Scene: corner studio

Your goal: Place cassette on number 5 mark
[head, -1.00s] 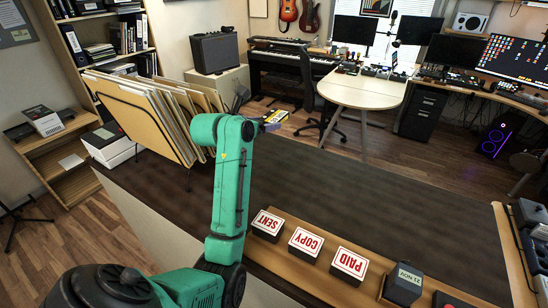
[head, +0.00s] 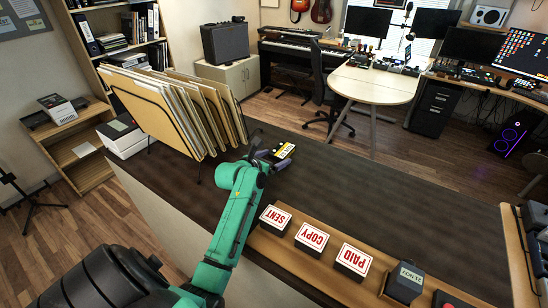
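The cassette (head: 284,150), small with a yellow and black face, is at the end of my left arm, over the dark desk top (head: 380,205) just right of the folder rack. My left gripper (head: 275,157) is at the cassette, with dark fingers against it; it appears shut on it. The cassette looks low over the desk; I cannot tell whether it touches it. I cannot make out a number 5 mark in this view. My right gripper is not in view.
A wire rack of folders (head: 178,108) stands left of the gripper. A wooden tray with SENT (head: 275,216), COPY (head: 312,236) and PAID (head: 354,257) stamp blocks lies along the near edge. The middle and right of the desk top are clear.

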